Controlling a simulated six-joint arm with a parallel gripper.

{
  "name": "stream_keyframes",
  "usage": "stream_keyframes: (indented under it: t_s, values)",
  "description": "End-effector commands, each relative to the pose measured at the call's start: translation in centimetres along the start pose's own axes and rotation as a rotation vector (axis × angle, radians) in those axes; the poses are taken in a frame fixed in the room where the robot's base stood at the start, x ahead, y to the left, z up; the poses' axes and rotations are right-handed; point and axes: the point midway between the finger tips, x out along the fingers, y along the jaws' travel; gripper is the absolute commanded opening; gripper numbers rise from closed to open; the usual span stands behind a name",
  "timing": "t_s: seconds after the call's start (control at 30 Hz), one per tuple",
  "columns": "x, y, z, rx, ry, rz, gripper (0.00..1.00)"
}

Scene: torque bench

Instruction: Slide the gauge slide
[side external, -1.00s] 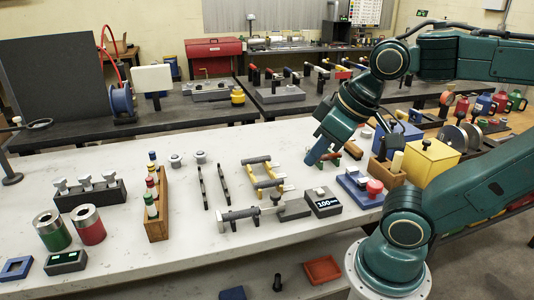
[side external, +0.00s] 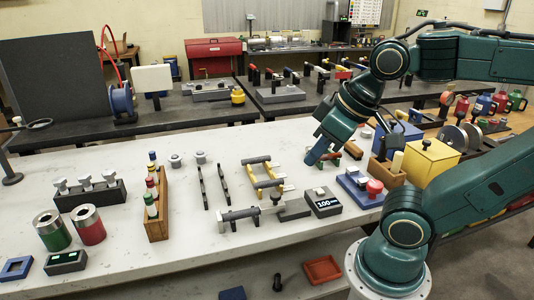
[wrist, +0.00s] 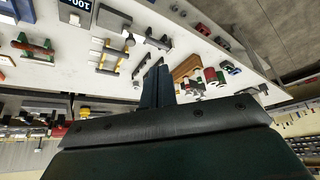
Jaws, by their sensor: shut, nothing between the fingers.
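The likely gauge slide (side external: 240,214) is a grey bar on dark end supports, lying near the front middle of the white bench in the side view. A grey block with a dark upright knob (side external: 276,198) sits at its right end. A dark box with a lit readout of about 100 (side external: 324,203) stands right of it. The readout box also shows at the top edge of the wrist view (wrist: 76,10). My gripper (side external: 310,159) is shut and empty, above the bench behind and right of the slide, apart from it.
A yellow-and-grey rack (side external: 266,180) stands behind the slide. A red-and-green handled piece (side external: 328,155) is close to my gripper. A blue box with a red knob (side external: 373,188) stands to the right. A wooden block with coloured pegs (side external: 156,222) stands left.

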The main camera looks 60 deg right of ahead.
Motion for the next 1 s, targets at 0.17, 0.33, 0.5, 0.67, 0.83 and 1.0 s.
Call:
stream_keyframes:
  t_s: [0.17,0.33,0.5,0.67,0.83,1.0]
  values:
    - [0.0,0.0,0.0,0.0,0.0,0.0,0.0]
    - [0.0,0.1,-0.1,0.0,-0.005,0.002,0.33]
    - [0.4,0.4,-0.8,-0.001,-0.037,0.009,0.48]
    - [1.2,1.1,-2.1,-0.002,-0.098,0.022,0.48]
    - [2.5,2.4,-3.9,-0.004,-0.182,0.032,0.48]
    - [4.3,3.8,-5.5,-0.005,-0.267,0.034,0.48]
